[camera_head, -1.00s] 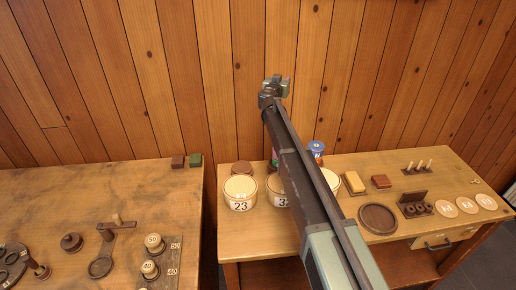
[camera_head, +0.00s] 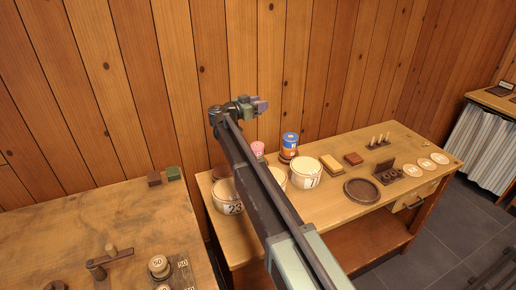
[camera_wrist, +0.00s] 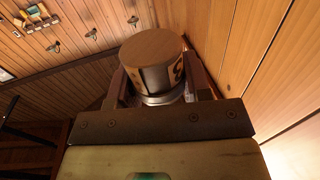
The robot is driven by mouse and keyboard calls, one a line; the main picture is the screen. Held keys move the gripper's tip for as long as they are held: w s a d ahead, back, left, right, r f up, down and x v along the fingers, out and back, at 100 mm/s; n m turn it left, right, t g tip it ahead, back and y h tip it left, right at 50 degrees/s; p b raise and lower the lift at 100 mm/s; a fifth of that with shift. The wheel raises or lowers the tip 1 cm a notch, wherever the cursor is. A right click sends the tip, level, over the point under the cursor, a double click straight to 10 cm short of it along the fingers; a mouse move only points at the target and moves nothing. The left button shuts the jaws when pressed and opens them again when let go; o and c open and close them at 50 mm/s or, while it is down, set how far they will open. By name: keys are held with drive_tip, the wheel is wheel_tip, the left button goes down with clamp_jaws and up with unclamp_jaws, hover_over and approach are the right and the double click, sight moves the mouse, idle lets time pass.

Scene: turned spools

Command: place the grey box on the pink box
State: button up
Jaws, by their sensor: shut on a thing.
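My gripper (camera_head: 248,107) is raised in front of the plank wall, above the back of the right table. It is shut on a small round can, which I take as the grey box (camera_head: 261,105); it looks greyish purple in the head view. In the wrist view the can (camera_wrist: 152,47) sits between the two fingers, with a flat tan top and a dark patterned label. The pink box (camera_head: 258,149), a small pink can, stands at the back of the right table, below and apart from the held can. My arm hides part of the table near it.
White numbered tubs (camera_head: 305,173) stand in front, partly behind my arm. A yellow block (camera_head: 331,165), a red-brown block (camera_head: 353,159) and a round dark tray (camera_head: 361,190) lie further right.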

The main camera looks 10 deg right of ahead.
sight(258, 144)
wheel_tip(258, 144, down, 15)
drive_tip(key=b, duration=1.2)
drive_tip(key=shift+a, duration=0.1)
drive_tip(key=shift+r, duration=0.25)
drive_tip(key=shift+f, duration=0.25)
drive_tip(key=o, duration=0.9)
drive_tip(key=shift+r, duration=0.1)
drive_tip(key=shift+r, duration=0.3)
drive_tip(key=v, duration=1.2)
drive_tip(key=shift+f, duration=0.1)
